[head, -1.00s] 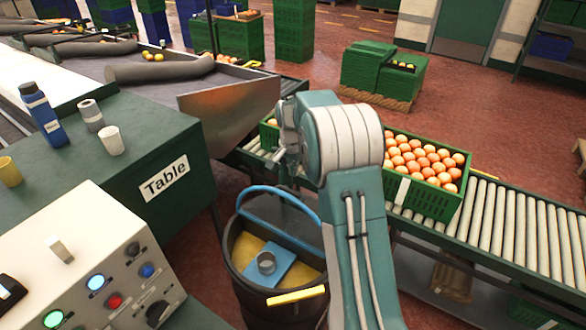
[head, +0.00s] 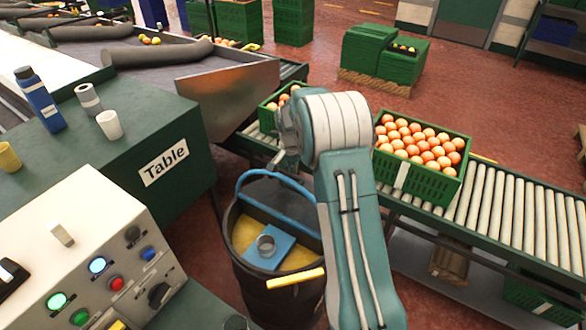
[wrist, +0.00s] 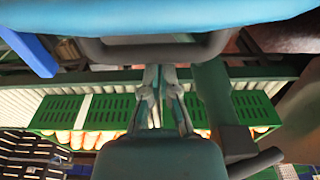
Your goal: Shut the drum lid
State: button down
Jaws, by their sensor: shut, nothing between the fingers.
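The dark drum (head: 262,297) stands on the floor below and left of my arm in the head view. Its mouth is uncovered, showing yellow contents, a blue plate (head: 283,242) and a grey cup. A blue curved edge (head: 252,176), apparently the raised lid's, arcs over the drum's far side. A yellow bar (head: 296,277) sticks out at the front rim. My gripper (head: 284,163) is above the far side of the drum, partly hidden by my arm. In the wrist view my gripper (wrist: 160,75) is shut and empty, with a blue surface (wrist: 150,22) close above it. Contact cannot be told.
A roller conveyor (head: 505,222) with a green crate (head: 415,184) of oranges runs behind and right of the drum. The green table (head: 120,150) and a control panel (head: 90,245) with buttons stand to the left. Red floor shows beyond the conveyor.

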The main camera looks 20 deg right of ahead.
jog(key=shift+s+a+r+h, duration=0.15)
jog(key=shift+s+a+h, duration=0.05)
jog(key=shift+a+h, duration=0.15)
